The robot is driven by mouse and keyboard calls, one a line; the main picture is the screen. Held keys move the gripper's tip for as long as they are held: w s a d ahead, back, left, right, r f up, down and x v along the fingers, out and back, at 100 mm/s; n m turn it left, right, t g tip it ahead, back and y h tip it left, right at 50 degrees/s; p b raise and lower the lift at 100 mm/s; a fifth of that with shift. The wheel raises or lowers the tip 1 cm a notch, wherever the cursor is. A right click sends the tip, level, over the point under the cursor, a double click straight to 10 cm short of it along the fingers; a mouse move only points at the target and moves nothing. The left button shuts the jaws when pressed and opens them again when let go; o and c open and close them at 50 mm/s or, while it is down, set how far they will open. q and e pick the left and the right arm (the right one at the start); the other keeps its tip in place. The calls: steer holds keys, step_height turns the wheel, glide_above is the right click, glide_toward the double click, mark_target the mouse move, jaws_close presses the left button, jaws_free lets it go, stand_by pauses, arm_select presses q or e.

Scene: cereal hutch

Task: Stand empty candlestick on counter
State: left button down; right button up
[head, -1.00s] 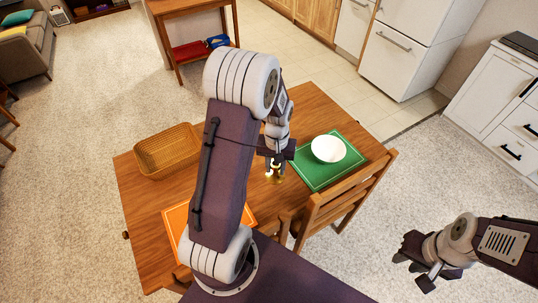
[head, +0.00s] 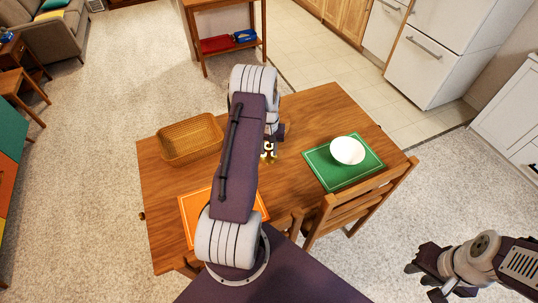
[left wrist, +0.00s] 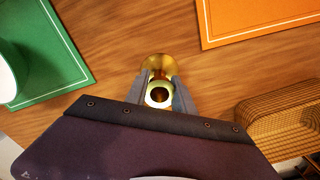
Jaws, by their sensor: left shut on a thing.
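A brass candlestick (head: 269,156) is upright in my left gripper (head: 268,147), over the wooden table between the basket and the green mat. In the left wrist view the fingers (left wrist: 158,92) are shut on the candlestick (left wrist: 154,63). Its round base shows beyond them, and its socket between them looks like an empty dark hole. I cannot tell whether the base touches the table. My right gripper (head: 424,282) is open and empty at the lower right, away from the table. No counter top is clearly visible.
The table (head: 225,110) holds a wicker basket (head: 190,138), an orange mat (head: 190,213), and a green mat (head: 325,172) bearing a white bowl (head: 348,150). A chair (head: 360,203) stands at the near side. A white cabinet (head: 512,112) is at the right edge; a small wooden table (head: 205,35) stands behind.

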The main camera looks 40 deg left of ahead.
mark_target(269, 157)
arm_select(q)
step_height(269, 157, down, 3)
steer(key=shift+d+f+p, duration=0.1)
steer(key=shift+p, duration=0.2)
steer(key=shift+f, duration=0.4)
steer(key=shift+f, duration=0.1)
steer(key=c, duration=1.1)
jaws_free()
steer(key=shift+o, duration=0.2)
